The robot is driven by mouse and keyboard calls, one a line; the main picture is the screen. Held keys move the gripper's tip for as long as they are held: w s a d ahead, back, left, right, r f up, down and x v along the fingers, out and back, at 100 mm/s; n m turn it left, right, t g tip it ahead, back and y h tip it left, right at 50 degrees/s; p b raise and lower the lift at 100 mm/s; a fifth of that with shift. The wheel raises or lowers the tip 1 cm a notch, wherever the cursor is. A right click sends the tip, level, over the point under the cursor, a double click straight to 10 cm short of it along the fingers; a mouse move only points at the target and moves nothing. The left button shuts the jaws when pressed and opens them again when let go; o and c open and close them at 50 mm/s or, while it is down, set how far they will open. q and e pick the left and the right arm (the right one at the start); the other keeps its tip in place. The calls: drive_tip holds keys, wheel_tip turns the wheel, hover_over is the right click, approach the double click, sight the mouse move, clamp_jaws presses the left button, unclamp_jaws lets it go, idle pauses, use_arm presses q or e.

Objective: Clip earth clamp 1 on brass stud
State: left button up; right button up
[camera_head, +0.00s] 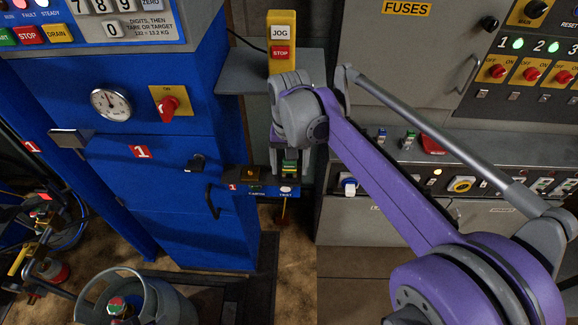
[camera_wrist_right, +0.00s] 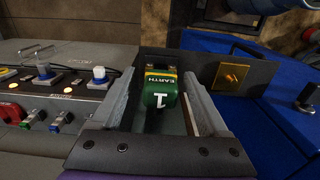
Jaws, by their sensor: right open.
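The green earth clamp 1 (camera_wrist_right: 161,88), marked EARTH and 1, sits between the two fingers of my right gripper (camera_wrist_right: 161,80) in the right wrist view. The fingers are open on either side of it, with a gap visible at the right. In the head view my right gripper (camera_head: 288,158) points down, and the green clamp (camera_head: 290,169) shows just below it. The brass stud (camera_head: 251,174) is on a square plate left of the clamp. The brass plate also shows in the right wrist view (camera_wrist_right: 230,74), right of the fingers. My left gripper is not in view.
A yellow JOG/STOP box (camera_head: 281,42) on a grey shelf stands above my right gripper. A blue cabinet (camera_head: 150,185) with a gauge and red switch is on the left. A grey panel ledge (camera_head: 400,160) with sockets is on the right. A gas cylinder (camera_head: 130,295) stands at lower left.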

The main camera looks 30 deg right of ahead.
idle(0.4)
clamp_jaws()
drive_tip(key=shift+r, duration=0.2)
idle(0.3)
drive_tip(key=shift+r+p, duration=2.1)
drive_tip(key=shift+r, duration=0.75)
